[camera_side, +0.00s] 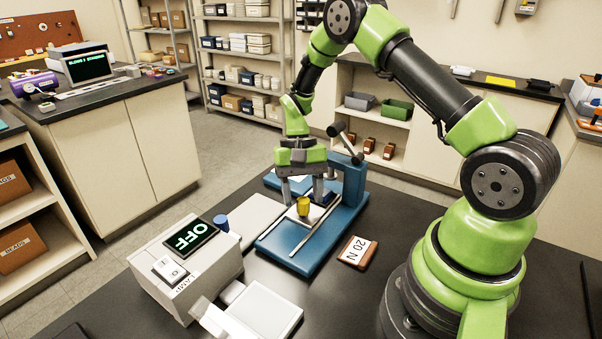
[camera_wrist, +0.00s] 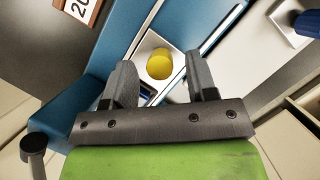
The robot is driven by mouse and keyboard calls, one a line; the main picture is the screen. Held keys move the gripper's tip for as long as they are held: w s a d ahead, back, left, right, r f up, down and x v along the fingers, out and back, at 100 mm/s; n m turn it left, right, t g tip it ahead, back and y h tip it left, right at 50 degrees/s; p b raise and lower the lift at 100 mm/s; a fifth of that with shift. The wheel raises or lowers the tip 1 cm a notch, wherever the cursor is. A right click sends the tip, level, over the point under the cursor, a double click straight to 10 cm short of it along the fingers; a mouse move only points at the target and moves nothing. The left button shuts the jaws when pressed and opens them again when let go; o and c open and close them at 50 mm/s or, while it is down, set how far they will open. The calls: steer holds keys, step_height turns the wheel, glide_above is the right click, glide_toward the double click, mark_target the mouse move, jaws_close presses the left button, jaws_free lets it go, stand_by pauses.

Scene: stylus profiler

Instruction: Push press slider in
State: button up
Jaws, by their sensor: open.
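The blue press (camera_side: 312,247) stands on the dark bench, with an upright column and a lever at its back. Two light rails run along its base. Between them sits a pale slider plate (camera_side: 313,213) carrying a small yellow cylinder (camera_side: 304,206). My gripper (camera_side: 301,196) is open, low over the back part of the slider, just behind the yellow cylinder. In the wrist view the yellow cylinder (camera_wrist: 160,64) shows beyond my fingertips, on the pale slider (camera_wrist: 147,50) between the rails. I cannot tell whether the fingers touch the slider.
A brown "20 N" block (camera_side: 357,252) lies right of the press. A white device (camera_side: 262,309) is in front. The press column (camera_side: 350,180) rises close beside my gripper.

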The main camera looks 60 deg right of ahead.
steer(key=v, duration=0.8)
steer(key=shift+r, duration=0.2)
steer(key=a+n+h, duration=0.5)
steer(key=n+h, duration=0.2)
steer(key=n, duration=1.1)
steer(key=shift+y, duration=0.3)
steer(key=x, duration=1)
steer(key=shift+a, duration=0.15)
